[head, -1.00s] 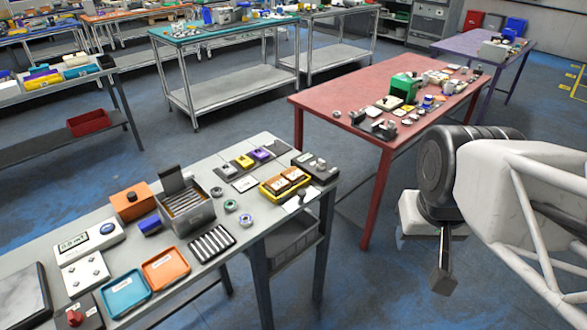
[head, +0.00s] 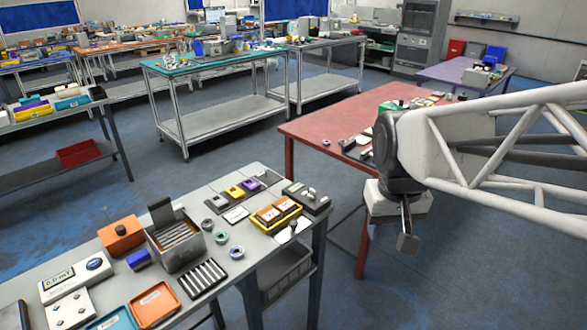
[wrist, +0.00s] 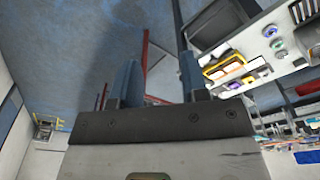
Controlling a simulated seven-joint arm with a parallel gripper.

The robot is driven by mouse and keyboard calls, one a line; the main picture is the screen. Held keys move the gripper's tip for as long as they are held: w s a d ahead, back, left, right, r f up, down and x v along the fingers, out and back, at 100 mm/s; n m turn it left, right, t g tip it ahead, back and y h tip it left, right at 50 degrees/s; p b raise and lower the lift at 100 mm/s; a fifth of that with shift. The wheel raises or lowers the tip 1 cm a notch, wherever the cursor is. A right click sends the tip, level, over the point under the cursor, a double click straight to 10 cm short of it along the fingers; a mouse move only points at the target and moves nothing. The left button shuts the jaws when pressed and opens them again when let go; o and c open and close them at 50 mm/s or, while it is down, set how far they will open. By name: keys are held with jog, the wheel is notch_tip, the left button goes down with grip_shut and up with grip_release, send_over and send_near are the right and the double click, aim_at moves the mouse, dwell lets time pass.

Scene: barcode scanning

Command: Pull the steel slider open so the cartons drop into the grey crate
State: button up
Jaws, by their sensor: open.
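My gripper (head: 408,241) hangs in the air over the floor, right of the grey table. In the wrist view its two blue-grey fingers (wrist: 159,82) stand apart with nothing between them. Brown cartons with white labels (head: 277,209) sit in a yellow-framed holder near the table's right edge; they also show in the wrist view (wrist: 223,68). A pale plate with a dark knob (head: 292,233) lies beside the holder at the edge; it looks like the slider. The grey crate (head: 284,266) sits below the tabletop, its inside mostly hidden. My gripper is well apart from all of these.
The grey table (head: 222,268) also carries a metal box with an upright lid (head: 176,244), a striped rack (head: 204,277), an orange tray (head: 154,304) and small rings. A red table (head: 310,128) stands behind my arm. Open floor lies between gripper and grey table.

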jog(key=w+a+f+n+g, duration=0.1)
jog(key=w+a, duration=0.3)
jog(key=w, duration=0.6)
jog(key=n+g+h, duration=0.1)
jog(key=n+g, duration=0.2)
jog(key=g, duration=0.1)
send_near(293, 222)
jog(key=f, duration=0.1)
jog(key=shift+a+f+h, duration=0.15)
jog(key=shift+f+h, duration=0.05)
jog(key=shift+h, duration=0.1)
jog(key=shift+f, duration=0.1)
jog(key=shift+x, duration=3.8)
jog(key=shift+s, duration=0.15)
grip_shut()
